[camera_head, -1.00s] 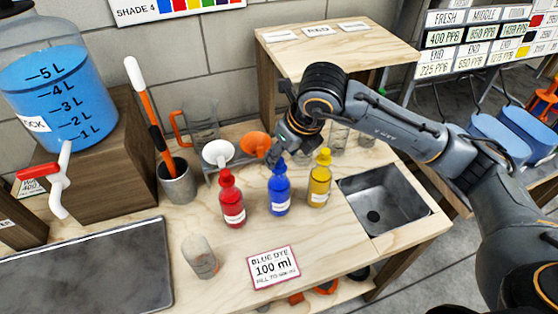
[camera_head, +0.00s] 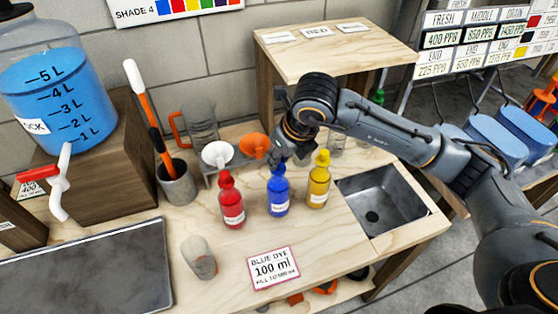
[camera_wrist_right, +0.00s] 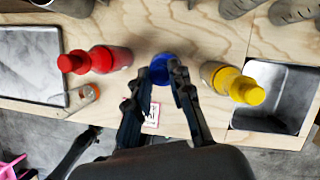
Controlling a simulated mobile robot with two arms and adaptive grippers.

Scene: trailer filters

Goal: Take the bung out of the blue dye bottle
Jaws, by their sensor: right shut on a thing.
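The blue dye bottle (camera_head: 278,195) stands upright on the wooden bench between the red bottle (camera_head: 232,205) and the yellow bottle (camera_head: 318,185). My right gripper (camera_head: 277,162) is at the top of the blue bottle, coming from behind it. In the right wrist view, the two fingers of my right gripper (camera_wrist_right: 163,78) are closed around the blue top (camera_wrist_right: 161,68). The bung is mostly hidden by the fingers, so I cannot tell whether it is still seated in the neck. My left gripper is not in view.
A sink (camera_head: 385,205) lies right of the bottles. A rack with white and orange funnels (camera_head: 253,146) stands behind them. A clear beaker (camera_head: 199,257) and a blue dye card (camera_head: 272,267) are in front. The bench before the bottles is mostly clear.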

